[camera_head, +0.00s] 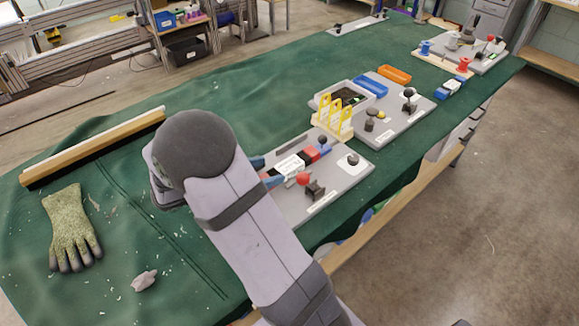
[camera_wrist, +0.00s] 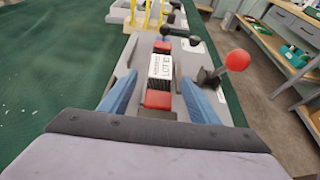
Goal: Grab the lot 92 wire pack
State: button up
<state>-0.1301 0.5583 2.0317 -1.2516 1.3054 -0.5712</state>
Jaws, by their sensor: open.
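The wire pack lies on a grey board (camera_head: 346,176). It has red ends, a black middle and a white label (camera_wrist: 160,66) with "LOT" readable; the number is too small to be sure of. In the head view the pack (camera_head: 290,164) is partly hidden by my arm. My gripper (camera_wrist: 157,82) is open, with one blue finger on either side of the pack's near red end and a gap visible on each side. In the head view my gripper (camera_head: 266,171) shows only in part behind my arm, at the pack's left end. I cannot tell the fingertips' exact height.
A red-ball lever (camera_wrist: 237,60) stands close to the right finger. Yellow upright holders (camera_head: 332,112) stand beyond the pack. A second board (camera_head: 395,122) with trays lies farther back. A glove (camera_head: 72,228) and a wooden bar (camera_head: 95,147) lie on the green cloth at left.

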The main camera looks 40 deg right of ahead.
aim_at(286, 166)
jog(key=shift+p+x, duration=0.4)
jog(key=shift+x, duration=2.2)
jog(key=shift+s+f, duration=0.1)
grip_shut()
jog(key=shift+r, duration=0.2)
